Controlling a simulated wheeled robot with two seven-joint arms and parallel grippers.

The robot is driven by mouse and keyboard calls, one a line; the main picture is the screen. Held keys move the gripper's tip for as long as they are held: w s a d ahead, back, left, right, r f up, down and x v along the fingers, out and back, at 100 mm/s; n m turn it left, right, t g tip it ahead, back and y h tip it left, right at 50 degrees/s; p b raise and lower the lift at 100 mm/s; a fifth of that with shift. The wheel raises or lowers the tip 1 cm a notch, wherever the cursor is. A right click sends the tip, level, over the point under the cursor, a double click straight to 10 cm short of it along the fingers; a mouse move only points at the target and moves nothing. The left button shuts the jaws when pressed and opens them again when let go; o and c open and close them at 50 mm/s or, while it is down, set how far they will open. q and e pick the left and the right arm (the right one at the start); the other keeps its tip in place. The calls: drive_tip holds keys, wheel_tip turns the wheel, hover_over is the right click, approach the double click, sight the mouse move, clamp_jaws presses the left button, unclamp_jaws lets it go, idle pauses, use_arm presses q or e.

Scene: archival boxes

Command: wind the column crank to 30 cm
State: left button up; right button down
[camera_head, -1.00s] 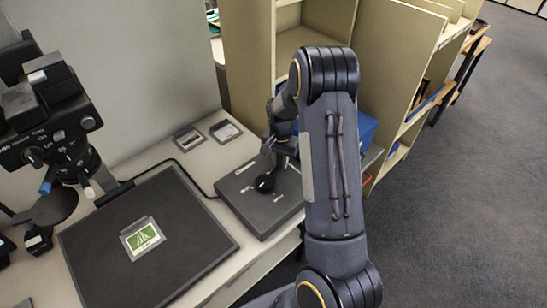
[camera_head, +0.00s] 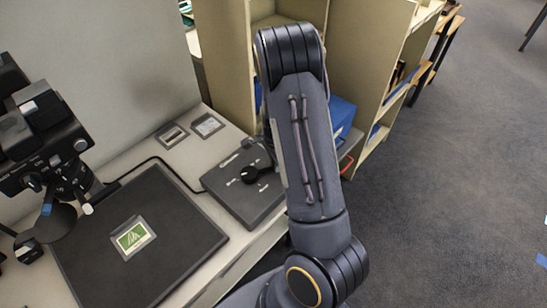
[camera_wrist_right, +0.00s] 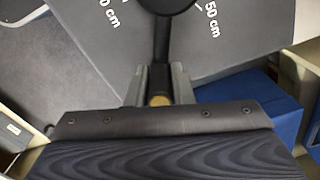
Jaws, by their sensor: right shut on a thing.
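The column crank is a black round hub (camera_head: 250,174) on top of a dark flat control box (camera_head: 236,196) marked with white labels. In the right wrist view the crank arm (camera_wrist_right: 161,45) runs from the hub towards my fingers and ends in a brass-coloured tip (camera_wrist_right: 160,100). My right gripper (camera_wrist_right: 160,86) is shut on this crank handle, one finger on each side. Box labels ending in "0 cm" and "50 cm" show beside the hub; the first label is cut off. In the head view my right arm hides most of this gripper. My left gripper is out of view.
A camera on a stand (camera_head: 45,135) is at the left, above a dark mat (camera_head: 190,240) with a small green framed picture (camera_head: 132,238). Two small frames lie behind the box. Shelves (camera_head: 345,60) and a blue box (camera_head: 342,113) stand close behind my right arm.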

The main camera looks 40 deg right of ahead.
drive_tip(key=shift+s, duration=0.15)
idle(0.3)
drive_tip(key=c, duration=1.3)
unclamp_jaws()
drive_tip(key=shift+o, duration=0.2)
drive_tip(key=shift+r+p, duration=0.7)
drive_tip(key=shift+r, duration=3.2)
